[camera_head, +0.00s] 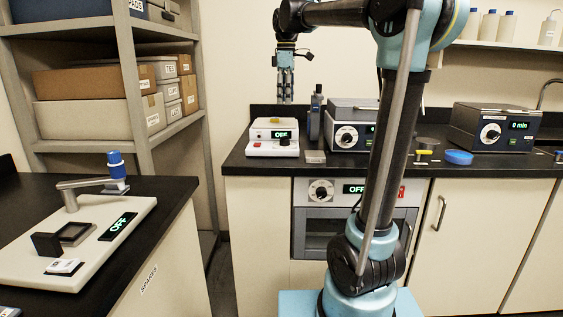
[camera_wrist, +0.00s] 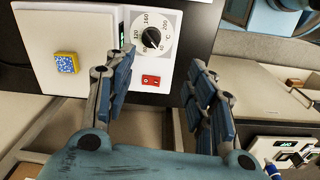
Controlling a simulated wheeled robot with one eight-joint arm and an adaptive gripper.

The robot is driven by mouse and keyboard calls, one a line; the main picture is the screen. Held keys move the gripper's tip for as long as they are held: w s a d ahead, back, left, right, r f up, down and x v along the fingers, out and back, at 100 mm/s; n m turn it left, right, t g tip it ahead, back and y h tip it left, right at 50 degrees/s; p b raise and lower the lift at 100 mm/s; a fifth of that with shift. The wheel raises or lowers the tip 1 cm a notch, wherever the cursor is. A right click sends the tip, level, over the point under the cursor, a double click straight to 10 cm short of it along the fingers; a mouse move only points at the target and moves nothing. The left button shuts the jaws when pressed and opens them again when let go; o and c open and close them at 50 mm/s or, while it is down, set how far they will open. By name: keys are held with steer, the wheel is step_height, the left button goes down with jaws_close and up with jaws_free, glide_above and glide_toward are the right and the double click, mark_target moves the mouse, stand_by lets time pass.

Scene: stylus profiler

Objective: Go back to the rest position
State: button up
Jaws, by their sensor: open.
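My gripper (camera_head: 285,98) points down above the back counter, over a small white device with an OFF display (camera_head: 272,140). In the wrist view my gripper (camera_wrist: 160,78) has its two blue-padded fingers spread wide apart, with nothing between them. A white stylus-arm instrument with an OFF display (camera_head: 85,235) stands on the left bench, far from my gripper.
A shelf rack with boxes (camera_head: 95,85) stands at the left. In the wrist view, a white panel (camera_wrist: 150,60) has a dial and red switch; a yellow-edged blue chip (camera_wrist: 66,62) lies left.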

steer(key=s+d+f+m+t, duration=0.1)
steer(key=s+d+f+m, duration=0.7)
steer(key=s+d+f, duration=0.55)
steer(key=s+d+f+m, duration=0.2)
steer(key=s+f+m, duration=0.2)
steer(key=s+f, duration=0.4)
steer(key=s+d+f+m+t, duration=0.1)
steer(key=s+f+m, duration=0.3)
steer(key=s+f, duration=0.4)
step_height(320, 180, down, 6)
steer(key=shift+d+f, duration=0.25)
steer(key=shift+d, duration=0.2)
steer(key=shift+w+f, duration=0.2)
steer(key=shift+w, duration=0.2)
